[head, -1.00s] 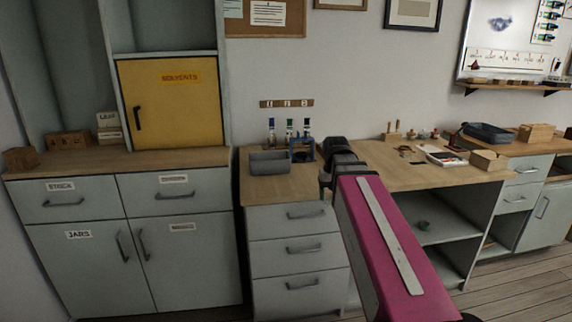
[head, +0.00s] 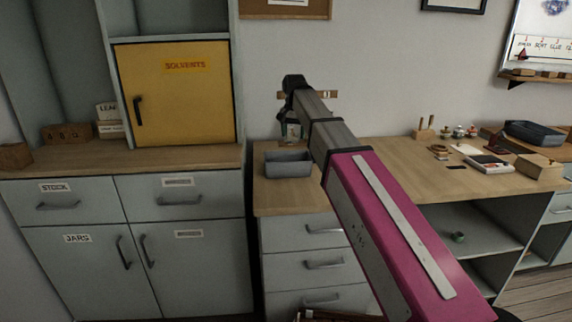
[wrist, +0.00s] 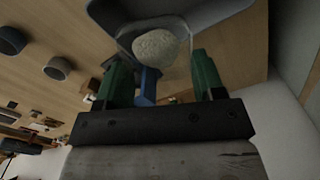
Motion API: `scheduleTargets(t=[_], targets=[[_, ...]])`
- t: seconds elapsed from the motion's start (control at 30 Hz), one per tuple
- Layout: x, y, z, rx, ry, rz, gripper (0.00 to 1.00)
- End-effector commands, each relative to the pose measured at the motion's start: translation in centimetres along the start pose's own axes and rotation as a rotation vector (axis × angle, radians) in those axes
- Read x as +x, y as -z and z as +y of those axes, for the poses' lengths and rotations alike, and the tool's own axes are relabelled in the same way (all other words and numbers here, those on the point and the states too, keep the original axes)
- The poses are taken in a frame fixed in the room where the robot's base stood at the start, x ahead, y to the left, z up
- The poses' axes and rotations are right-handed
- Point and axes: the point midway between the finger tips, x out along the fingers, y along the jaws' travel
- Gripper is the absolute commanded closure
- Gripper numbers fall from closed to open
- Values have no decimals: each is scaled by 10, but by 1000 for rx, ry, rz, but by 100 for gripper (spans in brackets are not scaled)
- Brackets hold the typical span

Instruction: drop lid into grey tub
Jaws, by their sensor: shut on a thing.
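The grey tub (head: 289,168) sits on the wooden top of the drawer unit in the head view. In the wrist view a grey, round-cornered shape that looks like the tub (wrist: 230,12) lies at the top edge, just beyond the fingertips. My gripper (wrist: 160,58) has its green fingers parted around a clear piece with a pale round middle (wrist: 155,46), which seems to be the lid. Its exact shape is unclear. In the head view my arm ends above and behind the tub, and its own links mostly hide the gripper.
A blue piece (wrist: 148,86) shows beyond the fingers. Dark round objects (wrist: 57,68) stand on the wood. In the head view the yellow cabinet (head: 175,95) stands left of the tub; a notebook (head: 491,164) and a wooden box (head: 537,171) lie on the right bench.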

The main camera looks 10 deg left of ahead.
Motion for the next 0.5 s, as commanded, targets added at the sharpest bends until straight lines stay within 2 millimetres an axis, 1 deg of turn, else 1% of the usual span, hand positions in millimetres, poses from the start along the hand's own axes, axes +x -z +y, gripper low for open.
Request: scheduleTargets(t=[0.03,0.1,0.27,0.37,0.5], targets=[[-2,1,-5,1,0,0,63],[-4,0,-9,3,0,0,63],[-1,0,-10,5,0,0,63],[6,-1,-10,5,0,0,63],[19,-1,-10,4,-1,-1,63]])
